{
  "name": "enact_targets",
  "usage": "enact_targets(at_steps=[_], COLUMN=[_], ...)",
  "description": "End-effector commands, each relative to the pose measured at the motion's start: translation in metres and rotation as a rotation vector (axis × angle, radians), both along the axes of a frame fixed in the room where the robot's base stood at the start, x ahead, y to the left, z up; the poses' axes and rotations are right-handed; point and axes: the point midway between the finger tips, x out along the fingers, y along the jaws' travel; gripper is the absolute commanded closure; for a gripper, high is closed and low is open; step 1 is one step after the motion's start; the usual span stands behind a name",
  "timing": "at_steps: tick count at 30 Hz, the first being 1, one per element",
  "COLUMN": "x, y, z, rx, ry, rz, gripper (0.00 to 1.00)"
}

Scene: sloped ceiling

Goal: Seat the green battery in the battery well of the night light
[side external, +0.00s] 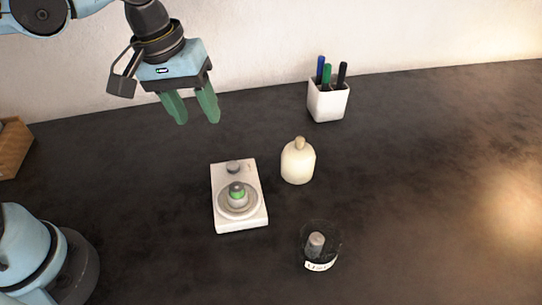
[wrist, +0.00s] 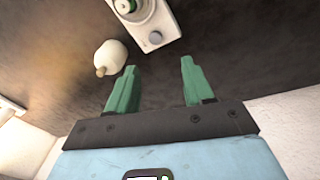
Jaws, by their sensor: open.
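The night light is a white box-shaped base (side external: 256,218) on the dark table, with a grey round well and a dark knob (side external: 233,167) behind it. The green battery (side external: 237,188) stands upright in the ring of the well, its grey top and green band showing; how deep it sits I cannot tell. In the wrist view the base (wrist: 160,22) and the battery (wrist: 125,6) show at the top edge, partly cut off. My gripper (side external: 190,117) is open and empty, high above the table behind the night light, well apart from the battery. Its green fingers (wrist: 158,72) are spread in the wrist view.
A cream bottle-shaped thing (side external: 297,165) stands right of the night light. A dark round dish (side external: 334,236) with a label holds a grey cylinder (side external: 315,244). A white cup (side external: 328,104) of pens stands at the back near the wall. A wooden box (side external: 12,150) is far left. The right side is clear.

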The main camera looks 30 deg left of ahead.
Motion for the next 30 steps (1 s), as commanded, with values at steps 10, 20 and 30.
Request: enact_targets(at_steps=[10,20,30], x=[-0.018,-0.022,-0.022], y=[0.090,0.107,0.106], z=[-0.029,-0.036,-0.036], rx=[0.185,0.268,0.266], ry=[-0.390,-0.471,-0.468], rz=[-0.263,-0.334,-0.332], gripper=[0.48,0.48,0.48])
